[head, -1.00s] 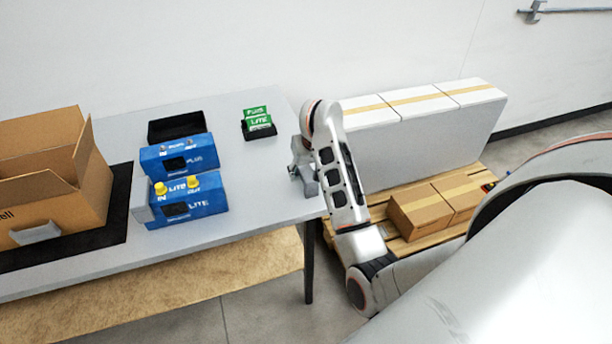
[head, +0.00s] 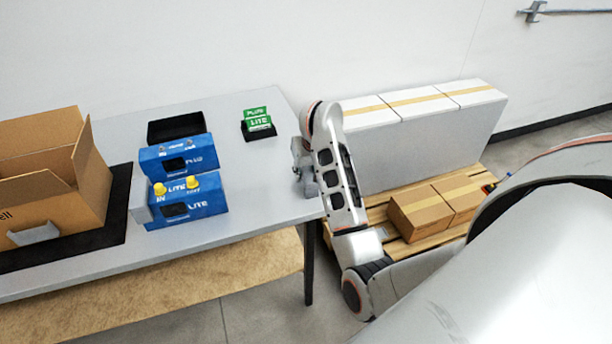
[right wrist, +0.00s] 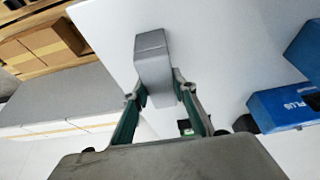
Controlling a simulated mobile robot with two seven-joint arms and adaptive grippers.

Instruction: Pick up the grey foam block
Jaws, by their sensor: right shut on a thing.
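The grey foam block (right wrist: 153,58) shows in the right wrist view as a long grey piece above the pale table top. My right gripper (right wrist: 160,92) has its two fingers on either side of its near end and is shut on it. In the head view my right gripper (head: 303,170) is at the table's right edge, pointing down, and mostly hides the block there. I cannot tell whether the block touches the table. My left gripper is not in view.
On the grey table (head: 255,185) stand blue PLUS (head: 205,152) and LITE (head: 208,205) boxes, a black tray (head: 178,124), green cartons (head: 257,120) and an open cardboard box (head: 60,190). A pallet (head: 420,238) with boxes lies right of the table.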

